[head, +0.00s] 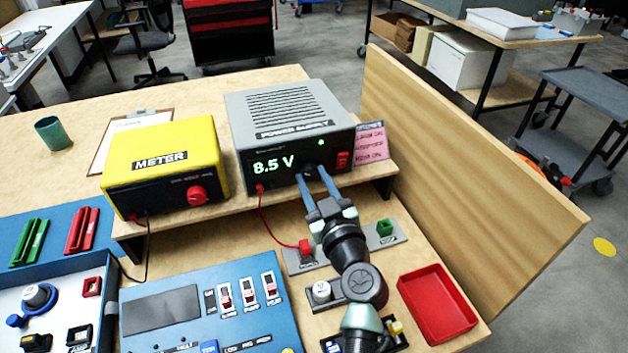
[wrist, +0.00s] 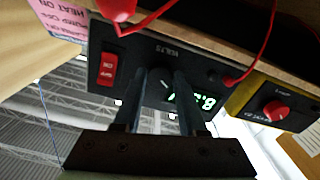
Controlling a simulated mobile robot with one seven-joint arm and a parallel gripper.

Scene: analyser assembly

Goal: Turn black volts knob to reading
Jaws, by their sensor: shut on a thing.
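The grey power supply (head: 290,110) stands on the wooden shelf, and its green display (head: 273,165) reads 8.5 V. The black volts knob (head: 310,170) is on its front panel, right of the display. My gripper (head: 311,177) reaches up to the panel with its two fingers around the knob, shut on it. In the wrist view the VOLTS label sits by the knob (wrist: 160,82), which shows between the fingers with a pale pointer mark. The fingers hide the knob's sides and part of the display there.
A red rocker switch (head: 343,160) is right of the knob. A red lead (head: 262,215) hangs from the panel's left side. A yellow meter (head: 165,160) stands at left. A pink note (head: 370,142) and a wooden side board (head: 450,180) are at right. A red tray (head: 437,303) lies below.

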